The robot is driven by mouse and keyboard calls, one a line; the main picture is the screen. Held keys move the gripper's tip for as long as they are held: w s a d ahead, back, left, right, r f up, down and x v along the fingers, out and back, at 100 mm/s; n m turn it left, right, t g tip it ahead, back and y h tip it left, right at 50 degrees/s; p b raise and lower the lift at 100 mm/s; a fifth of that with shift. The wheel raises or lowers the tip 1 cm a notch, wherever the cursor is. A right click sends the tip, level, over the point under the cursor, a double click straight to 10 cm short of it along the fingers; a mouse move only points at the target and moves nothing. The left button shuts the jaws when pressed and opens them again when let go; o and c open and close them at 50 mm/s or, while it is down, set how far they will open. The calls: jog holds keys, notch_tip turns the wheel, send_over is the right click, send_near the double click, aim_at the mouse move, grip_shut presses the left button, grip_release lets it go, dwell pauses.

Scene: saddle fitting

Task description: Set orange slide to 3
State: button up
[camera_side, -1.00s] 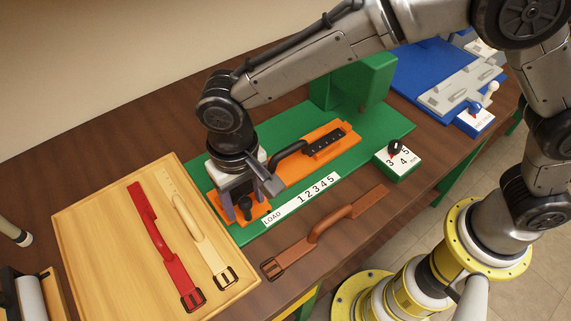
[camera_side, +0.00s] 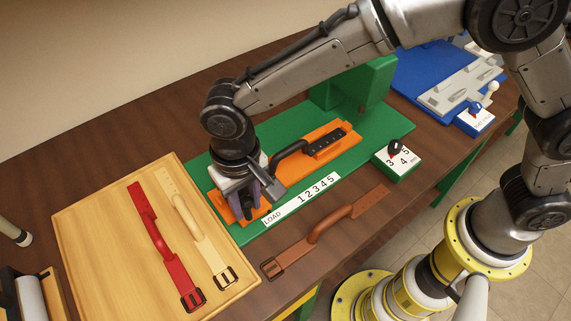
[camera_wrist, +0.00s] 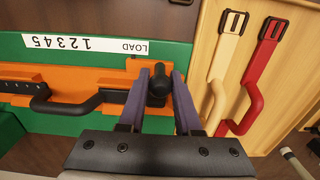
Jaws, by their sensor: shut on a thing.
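The orange slide (camera_side: 291,172) lies flat on the green base (camera_side: 383,123), beside a white scale strip (camera_side: 301,199) marked LOAD and 1 to 5. A black strap with a raised handle (camera_side: 290,150) lies on the slide. My gripper (camera_wrist: 160,78) is over the slide's left end in the side view, its two fingers shut on the upright black knob (camera_wrist: 157,88). In the wrist view, a small orange tab (camera_wrist: 131,66) of the slide sits beside the word LOAD, away from the numbers. My gripper partly hides the knob in the side view.
A white dial box (camera_side: 398,160) with a black pointer stands on the right. A brown strap (camera_side: 325,232) lies in front of the base. A wooden board (camera_side: 95,235) with red and cream straps is at left. A green block (camera_side: 365,80) rises behind the slide.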

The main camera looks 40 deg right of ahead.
jog(key=shift+d, duration=0.65)
jog(key=shift+d+f, duration=0.1)
jog(key=shift+d, duration=4.85)
jog(key=shift+s+a, duration=0.1)
jog(key=shift+a, duration=0.1)
jog(key=o, duration=0.9)
jog(key=shift+r, duration=3.1)
